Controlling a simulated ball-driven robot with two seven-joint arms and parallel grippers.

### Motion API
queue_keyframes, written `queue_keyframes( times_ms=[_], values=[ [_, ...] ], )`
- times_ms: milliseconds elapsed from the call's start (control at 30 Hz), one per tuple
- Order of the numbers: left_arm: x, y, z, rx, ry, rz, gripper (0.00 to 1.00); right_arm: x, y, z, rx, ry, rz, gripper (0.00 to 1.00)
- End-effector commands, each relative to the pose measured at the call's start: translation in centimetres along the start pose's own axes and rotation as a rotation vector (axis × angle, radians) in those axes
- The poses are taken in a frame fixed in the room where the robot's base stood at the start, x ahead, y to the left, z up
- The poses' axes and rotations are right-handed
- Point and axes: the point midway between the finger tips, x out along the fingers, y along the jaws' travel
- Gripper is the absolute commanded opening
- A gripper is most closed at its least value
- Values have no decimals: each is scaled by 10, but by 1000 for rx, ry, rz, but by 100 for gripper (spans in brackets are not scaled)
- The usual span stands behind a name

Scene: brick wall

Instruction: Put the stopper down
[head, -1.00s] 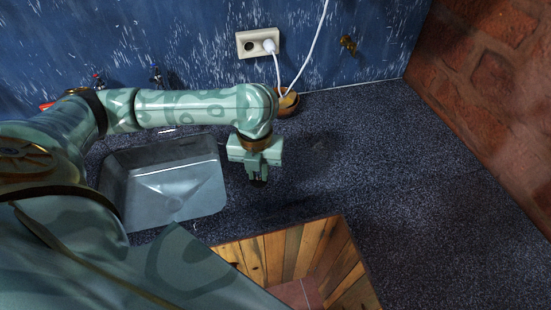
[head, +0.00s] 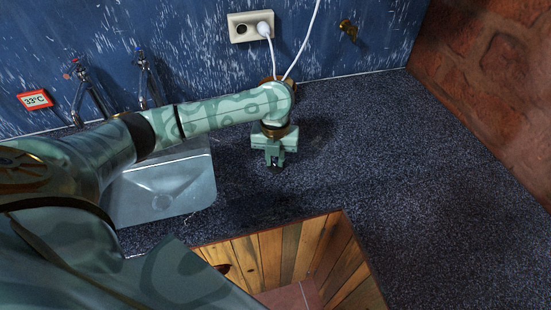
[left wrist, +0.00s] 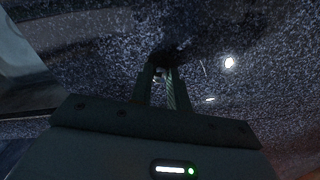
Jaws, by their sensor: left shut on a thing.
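My left gripper (head: 276,164) points down over the speckled dark counter, to the right of the sink (head: 190,198). It is shut on the dark stopper (head: 275,169), which shows only as a small black shape between the fingertips. In the left wrist view the stopper (left wrist: 168,53) is a dark blurred shape at the tips of the fingers (left wrist: 161,76), against the counter. I cannot tell whether it touches the counter. My right gripper is not in view.
Free counter (head: 390,170) stretches right to the brick wall (head: 490,80). A wood-lined opening (head: 290,255) lies in front. Taps (head: 148,75), a socket (head: 250,27) with a white plug and cable, and a brass fitting (head: 347,27) are at the back.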

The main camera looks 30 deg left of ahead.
Motion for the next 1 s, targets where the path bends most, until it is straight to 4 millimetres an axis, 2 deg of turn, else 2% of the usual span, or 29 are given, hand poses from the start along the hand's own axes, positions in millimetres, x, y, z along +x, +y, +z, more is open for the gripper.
queue_keyframes(
  times_ms=[233, 267, 300, 333, 667, 767, 1000],
  values=[
    [2, 0, 0, 0, 1, 0, 0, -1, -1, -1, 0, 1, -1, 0],
    [2, 0, 0, 0, 0, 0, 26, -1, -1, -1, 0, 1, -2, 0],
    [2, 0, 0, 0, 0, 0, 37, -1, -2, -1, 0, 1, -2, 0],
    [2, 0, 0, 0, 0, 0, 39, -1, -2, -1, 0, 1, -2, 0],
    [-3, 0, 0, 0, -2, 0, 39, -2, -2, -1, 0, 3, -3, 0],
    [-20, 1, 1, 1, -4, 0, 39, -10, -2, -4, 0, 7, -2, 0],
    [-80, 0, 1, 1, -4, 0, 39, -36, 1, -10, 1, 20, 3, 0]
  ],
)
